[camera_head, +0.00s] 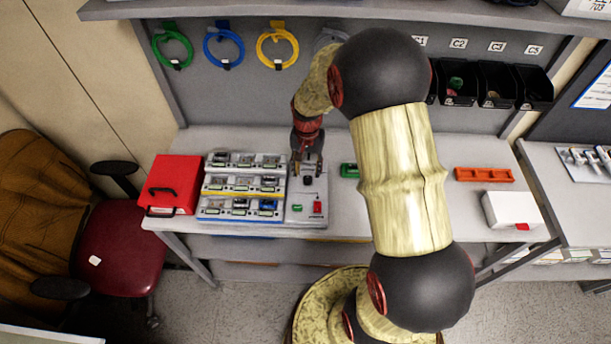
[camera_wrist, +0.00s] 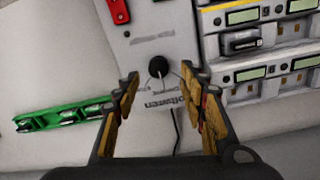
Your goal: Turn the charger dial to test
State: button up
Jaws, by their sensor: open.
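The charger (camera_head: 306,205) is a light grey panel on the bench, at the right end of the pump rack. Its dial (camera_wrist: 158,67) is a small black round knob with fine marks around it, seen in the wrist view. The dial also shows in the head view (camera_head: 308,180). A red switch (camera_head: 317,207) sits on the charger, and it shows at the top of the wrist view (camera_wrist: 119,10). My gripper (camera_wrist: 162,80) is open, its fingertips on either side of the dial in the picture. I cannot tell whether they touch it. The dial's pointer and lettering are too small to read.
A stepped rack (camera_head: 243,187) of several pumps stands left of the charger, with a red case (camera_head: 173,183) beyond. A green holder (camera_head: 349,170) lies to the right. An orange tray (camera_head: 484,174) and white box (camera_head: 511,209) stand farther right. Bare bench lies between.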

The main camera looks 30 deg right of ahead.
aim_at(308, 178)
jog(key=shift+s+d+f, duration=0.1)
jog(key=shift+f, duration=1.95)
grip_shut()
